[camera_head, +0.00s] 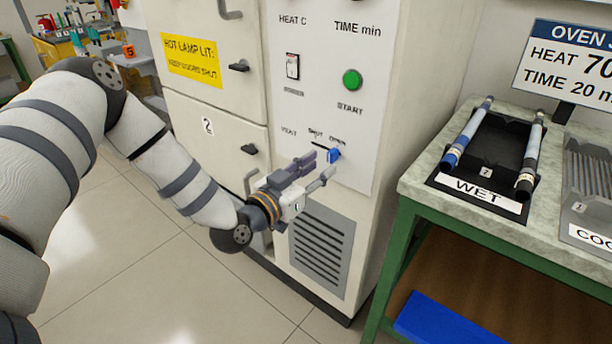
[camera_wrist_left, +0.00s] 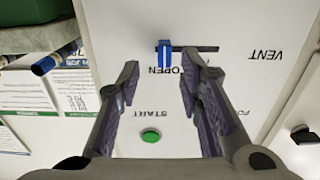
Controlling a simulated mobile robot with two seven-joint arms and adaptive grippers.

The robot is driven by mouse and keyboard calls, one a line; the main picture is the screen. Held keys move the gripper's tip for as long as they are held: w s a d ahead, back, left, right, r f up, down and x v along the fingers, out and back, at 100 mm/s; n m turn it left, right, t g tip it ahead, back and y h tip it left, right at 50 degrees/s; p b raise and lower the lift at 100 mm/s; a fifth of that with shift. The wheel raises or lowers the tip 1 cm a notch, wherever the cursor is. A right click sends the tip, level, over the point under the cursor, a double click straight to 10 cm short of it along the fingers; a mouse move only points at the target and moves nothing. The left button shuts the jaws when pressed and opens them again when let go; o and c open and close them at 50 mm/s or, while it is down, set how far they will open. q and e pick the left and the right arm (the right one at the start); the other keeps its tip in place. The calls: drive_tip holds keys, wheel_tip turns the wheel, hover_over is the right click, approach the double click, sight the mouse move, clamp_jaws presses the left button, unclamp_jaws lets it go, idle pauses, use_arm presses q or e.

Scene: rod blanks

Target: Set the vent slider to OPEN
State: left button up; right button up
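The vent slider's blue knob (camera_head: 334,155) is on the oven's white front panel, at the OPEN end of its dark slot, away from the SHUT label. In the left wrist view, turned upside down, the blue knob (camera_wrist_left: 164,54) sits beside the OPEN label at the slot's left end. My left gripper (camera_head: 322,165) is open in front of the panel, close to the knob. In the left wrist view its fingers (camera_wrist_left: 159,66) are spread and empty, with the knob just beyond the tips; contact cannot be told. My right gripper is not in view.
The green START button (camera_head: 352,80) and a rocker switch (camera_head: 292,66) are above the slider; a vent grille (camera_head: 320,250) is below. Right of the oven stands a green-framed bench (camera_head: 420,185) with a WET tray (camera_head: 478,190) holding two rods.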

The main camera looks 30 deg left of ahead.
use_arm(q)
drive_tip(key=s, duration=0.7)
drive_tip(key=shift+a, duration=0.25)
drive_tip(key=shift+s, duration=0.1)
drive_tip(key=s+d+f+g+h+p, duration=0.1)
drive_tip(key=s+d+f+g+p, duration=0.1)
drive_tip(key=s+d+f+g, duration=0.5)
drive_tip(key=s+d+f+g+p, duration=0.1)
drive_tip(key=s+d+f+g, duration=0.25)
drive_tip(key=s+f, duration=0.55)
drive_tip(key=s+a+f+n+g+y+p, duration=0.1)
drive_tip(key=s+g, duration=0.9)
drive_tip(key=s, duration=1.5)
drive_tip(key=shift+s+a+f+y+p, duration=0.25)
drive_tip(key=shift+a+f+y+p, duration=0.2)
drive_tip(key=shift+f+y, duration=0.3)
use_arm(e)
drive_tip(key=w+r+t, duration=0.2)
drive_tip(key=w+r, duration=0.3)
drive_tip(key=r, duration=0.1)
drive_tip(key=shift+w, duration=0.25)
